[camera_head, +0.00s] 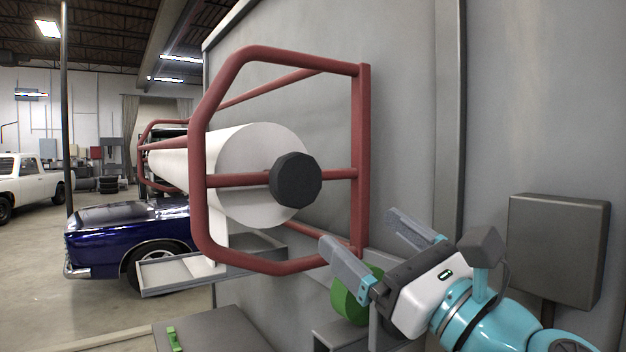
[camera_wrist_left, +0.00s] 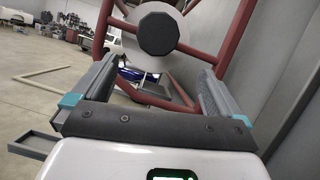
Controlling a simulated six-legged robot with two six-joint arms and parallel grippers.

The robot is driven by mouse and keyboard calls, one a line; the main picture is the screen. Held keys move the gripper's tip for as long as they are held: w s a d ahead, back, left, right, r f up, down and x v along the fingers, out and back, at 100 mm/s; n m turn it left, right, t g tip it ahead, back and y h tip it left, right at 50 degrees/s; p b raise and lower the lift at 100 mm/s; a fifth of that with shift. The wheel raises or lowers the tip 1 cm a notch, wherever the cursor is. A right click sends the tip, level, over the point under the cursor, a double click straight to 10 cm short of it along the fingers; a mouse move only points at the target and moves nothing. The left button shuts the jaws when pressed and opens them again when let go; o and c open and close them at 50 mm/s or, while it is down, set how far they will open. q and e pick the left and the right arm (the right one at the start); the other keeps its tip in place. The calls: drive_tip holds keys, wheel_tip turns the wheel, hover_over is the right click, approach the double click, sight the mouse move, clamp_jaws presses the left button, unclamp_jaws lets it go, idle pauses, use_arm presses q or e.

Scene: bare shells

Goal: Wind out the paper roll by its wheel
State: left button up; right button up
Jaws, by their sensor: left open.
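The white paper roll (camera_head: 250,150) lies on a bar inside a dark red tubular frame (camera_head: 360,110), with a sheet hanging down from it. A dark many-sided wheel (camera_head: 295,180) sits at its near end. In the left wrist view the wheel (camera_wrist_left: 157,33) is ahead, above and beyond the fingertips. My left gripper (camera_head: 359,228) is open and empty, below and right of the wheel and apart from it. A green round piece (camera_head: 349,303) is partly hidden behind its finger. My right gripper is in neither view.
A grey tray (camera_head: 165,275) juts out under the roll. A grey wall (camera_head: 410,110) stands behind the frame, with a grey box (camera_head: 558,250) at right. A grey surface with a green handle (camera_head: 173,338) is low in front. A blue car (camera_head: 120,235) stands beyond.

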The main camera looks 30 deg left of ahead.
sight(300, 185)
use_arm(q)
drive_tip(key=p+x, duration=0.1)
drive_tip(key=x, duration=0.3)
drive_tip(key=p+x, duration=0.1)
drive_tip(key=x, duration=0.3)
drive_tip(key=p+x, duration=0.1)
drive_tip(key=x, duration=0.4)
drive_tip(key=shift+s+a, duration=0.2)
drive_tip(key=shift+s, duration=0.1)
drive_tip(key=shift+w+a+r, duration=0.1)
drive_tip(key=shift+a, duration=0.25)
drive_tip(key=shift+w, duration=0.35)
drive_tip(key=shift+s+a, duration=0.15)
drive_tip(key=shift+s, duration=0.05)
drive_tip(key=c, duration=0.4)
drive_tip(key=shift+w, duration=0.1)
drive_tip(key=c, duration=0.9)
drive_tip(key=shift+o, duration=0.2)
